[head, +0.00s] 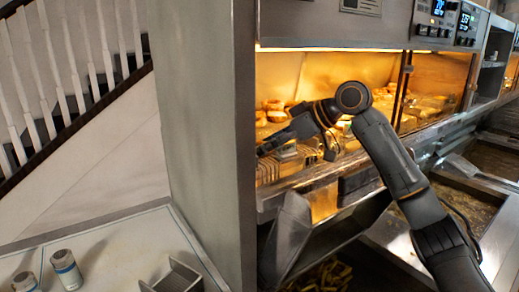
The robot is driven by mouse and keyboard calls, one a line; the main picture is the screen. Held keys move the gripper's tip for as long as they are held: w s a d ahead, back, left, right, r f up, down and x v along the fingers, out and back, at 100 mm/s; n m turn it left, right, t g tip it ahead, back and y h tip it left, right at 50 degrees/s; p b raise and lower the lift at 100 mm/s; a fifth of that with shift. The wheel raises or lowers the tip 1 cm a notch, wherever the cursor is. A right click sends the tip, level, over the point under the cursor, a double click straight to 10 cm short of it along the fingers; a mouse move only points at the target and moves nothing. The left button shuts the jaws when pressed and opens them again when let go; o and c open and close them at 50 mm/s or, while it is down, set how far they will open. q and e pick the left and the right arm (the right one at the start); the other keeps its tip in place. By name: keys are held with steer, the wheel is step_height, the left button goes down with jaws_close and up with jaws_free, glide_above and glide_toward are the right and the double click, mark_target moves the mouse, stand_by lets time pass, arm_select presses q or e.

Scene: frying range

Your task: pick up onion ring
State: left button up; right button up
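Golden-brown ring-shaped pieces that look like onion rings (276,115) lie at the left end of a lit warming cabinet. My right arm comes in from the lower right and bends over the cabinet's front. My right gripper (268,147) reaches into the cabinet opening, in front of and a little below these rings, and points left. The fingers are dark and small, so I cannot tell whether they are open or hold anything. My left gripper is not in view.
A grey metal column (205,130) stands just left of the cabinet opening. A wire rack (290,166) is under my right gripper. A metal chute (288,238) hangs below the ledge. Fryer vats (495,160) are at the right. Two canisters (65,270) stand on the left counter.

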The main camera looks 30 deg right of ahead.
steer(key=shift+d+r, duration=0.1)
stand_by(0.3)
steer(key=shift+d+r+b, duration=0.1)
steer(key=shift+r+b, duration=0.1)
steer(key=shift+b, duration=0.1)
step_height(320, 180, up, 6)
steer(key=shift+r, duration=0.25)
steer(key=d, duration=0.3)
steer(key=w+d, duration=0.1)
steer(key=d, duration=0.2)
steer(key=d+b, duration=0.1)
steer(key=d, duration=0.1)
steer(key=shift+w+d, duration=0.15)
steer(key=shift+d, duration=0.25)
steer(key=d, duration=0.3)
steer(key=w+d+p, duration=0.1)
steer(key=d, duration=0.1)
steer(key=d+p, duration=0.1)
steer(key=d, duration=0.2)
steer(key=shift+w+d+r, duration=0.15)
steer(key=shift+d, duration=0.2)
steer(key=shift+w+d+p, duration=0.1)
steer(key=shift+d+p, duration=0.7)
steer(key=shift+d, duration=0.15)
steer(key=shift+f, duration=0.2)
steer(key=shift+f, duration=0.1)
